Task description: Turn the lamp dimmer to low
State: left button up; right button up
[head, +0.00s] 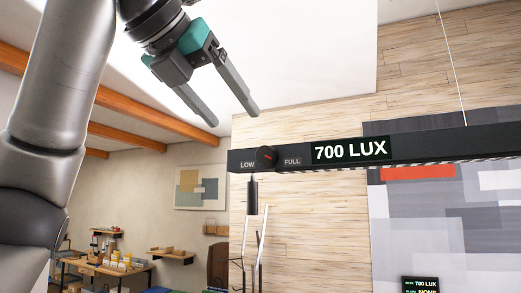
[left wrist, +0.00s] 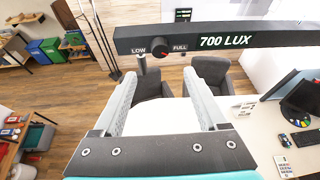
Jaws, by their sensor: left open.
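The lamp is a long black hanging bar (head: 440,146) with a display reading 700 LUX (head: 350,150). Near its left end is a round black dimmer knob (head: 266,156) with a red mark, between the labels LOW (head: 247,165) and FULL (head: 292,161). The knob also shows in the left wrist view (left wrist: 158,40). My left gripper (head: 233,118) is open and empty, above and left of the knob, apart from it. Its fingers also show in the left wrist view (left wrist: 161,90). My right gripper is not in view.
A dark cylinder (head: 252,196) hangs under the bar's left end, and a thin cable (head: 451,60) rises from the bar. In the left wrist view, grey chairs (left wrist: 210,75) and a white desk (left wrist: 265,130) stand below. The air around the knob looks clear.

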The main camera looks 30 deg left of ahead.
aim_at(263, 154)
pick_arm(q)
jog(key=p+x, duration=0.1)
jog(key=x, duration=0.8)
jog(key=shift+w+f, duration=0.1)
jog(key=shift+w, duration=0.2)
jog(key=shift+x, duration=0.9)
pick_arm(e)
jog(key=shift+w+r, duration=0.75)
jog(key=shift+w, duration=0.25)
pick_arm(q)
grip_shut()
